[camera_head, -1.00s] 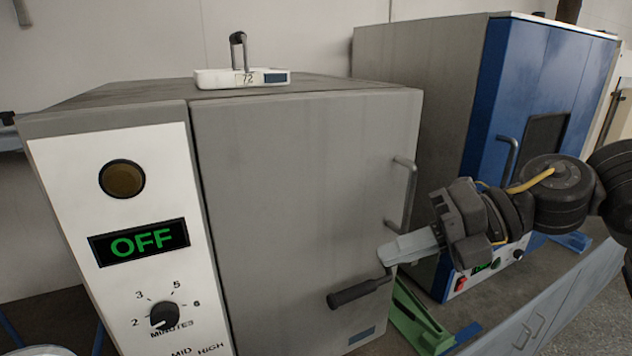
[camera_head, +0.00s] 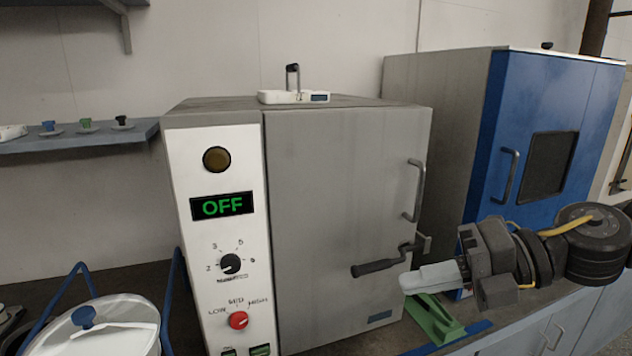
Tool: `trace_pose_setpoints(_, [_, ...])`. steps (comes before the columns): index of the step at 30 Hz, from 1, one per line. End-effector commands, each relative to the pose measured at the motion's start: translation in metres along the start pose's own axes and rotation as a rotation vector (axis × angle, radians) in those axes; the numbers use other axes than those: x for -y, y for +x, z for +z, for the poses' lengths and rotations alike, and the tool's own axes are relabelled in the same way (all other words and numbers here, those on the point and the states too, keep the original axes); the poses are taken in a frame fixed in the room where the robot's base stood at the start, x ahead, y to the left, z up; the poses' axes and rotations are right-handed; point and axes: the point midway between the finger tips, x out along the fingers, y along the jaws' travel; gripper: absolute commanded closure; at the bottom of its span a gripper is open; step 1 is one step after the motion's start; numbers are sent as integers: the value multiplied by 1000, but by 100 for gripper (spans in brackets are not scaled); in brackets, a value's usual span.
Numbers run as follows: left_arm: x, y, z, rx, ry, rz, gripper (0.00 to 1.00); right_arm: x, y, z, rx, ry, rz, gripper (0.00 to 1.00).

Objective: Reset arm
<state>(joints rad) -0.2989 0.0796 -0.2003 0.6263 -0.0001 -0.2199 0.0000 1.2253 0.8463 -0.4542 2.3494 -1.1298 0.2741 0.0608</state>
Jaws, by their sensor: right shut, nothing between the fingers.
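My right gripper (camera_head: 408,282) comes in from the right and points left. Its fingers are shut with nothing between them. It hangs in front of the lower right edge of the grey cabinet (camera_head: 345,200), just below and right of the black door lever (camera_head: 378,266). A gap shows between the fingertips and the lever in the picture. The cabinet door is shut, and its display (camera_head: 222,206) reads OFF. My left gripper is not in view.
A blue-fronted cabinet (camera_head: 590,110) stands behind my right arm. A green stand (camera_head: 433,318) sits below the gripper. A lidded pot (camera_head: 115,330) is at lower left, and a wall shelf (camera_head: 80,140) holds small knobbed items. A white device (camera_head: 293,97) rests on the grey cabinet.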

Motion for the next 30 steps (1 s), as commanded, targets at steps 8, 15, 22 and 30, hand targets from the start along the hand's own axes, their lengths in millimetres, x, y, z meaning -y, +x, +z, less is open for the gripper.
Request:
trace_pose_setpoints(8, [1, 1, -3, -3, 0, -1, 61, 7, 31, 9, 64, 98, 142, 100])
trace_pose_setpoints(15, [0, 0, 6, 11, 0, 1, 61, 24, 63, 24, 198, 309, 332, 100])
trace_pose_setpoints(22, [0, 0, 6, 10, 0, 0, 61, 99, 79, 45, 511, 794, 523, 100])
trace_pose_setpoints(30, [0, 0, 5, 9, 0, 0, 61, 277, 69, -10, 997, 1544, 452, 100])
